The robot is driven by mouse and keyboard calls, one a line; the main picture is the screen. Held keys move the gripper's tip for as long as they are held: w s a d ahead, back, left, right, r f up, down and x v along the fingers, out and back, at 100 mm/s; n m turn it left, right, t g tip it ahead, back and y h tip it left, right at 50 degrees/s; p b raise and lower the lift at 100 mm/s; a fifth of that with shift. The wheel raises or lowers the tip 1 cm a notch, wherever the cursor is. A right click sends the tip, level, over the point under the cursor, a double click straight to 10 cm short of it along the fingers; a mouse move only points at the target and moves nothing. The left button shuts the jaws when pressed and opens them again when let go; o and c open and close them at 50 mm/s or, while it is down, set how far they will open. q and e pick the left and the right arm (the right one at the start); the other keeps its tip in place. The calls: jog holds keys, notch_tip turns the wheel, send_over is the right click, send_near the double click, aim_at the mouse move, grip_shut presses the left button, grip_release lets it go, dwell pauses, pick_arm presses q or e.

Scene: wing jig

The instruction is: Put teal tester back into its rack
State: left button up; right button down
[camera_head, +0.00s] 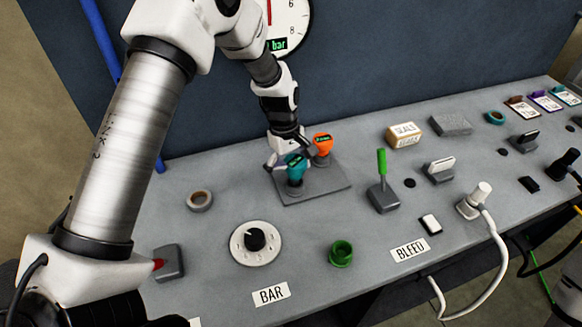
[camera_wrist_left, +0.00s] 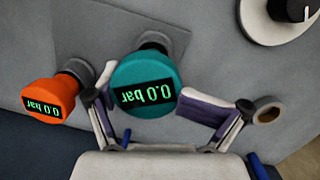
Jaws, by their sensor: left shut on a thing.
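The teal tester (camera_head: 296,163) is upright at the left part of the grey rack plate (camera_head: 327,183). In the left wrist view the teal tester (camera_wrist_left: 147,68) reads 0.0 bar, and its head hides most of the holder below. I cannot tell how deep it sits in that holder. My left gripper (camera_head: 285,162) is shut on the teal tester, with a finger on each side of its head in the wrist view (camera_wrist_left: 146,88). The orange tester (camera_head: 322,142) stands in the rack behind and to the right. My right gripper is not in view.
A grey ring (camera_head: 200,200) lies left of the rack and a white dial (camera_head: 254,243) lies in front. A green-handled lever (camera_head: 382,180) stands to the right, with a green cup (camera_head: 341,253) nearer the front. The bench between them is clear.

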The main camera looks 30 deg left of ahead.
pick_arm(q)
jog(key=shift+f+b, duration=0.35)
jog(key=shift+f, duration=0.75)
jog(key=o, duration=1.7)
jog(key=r, duration=0.4)
jog(key=a+r, duration=0.1)
jog(key=r, duration=0.6)
jog(key=shift+w+a+r, duration=0.3)
jog(key=shift+a+r, duration=0.1)
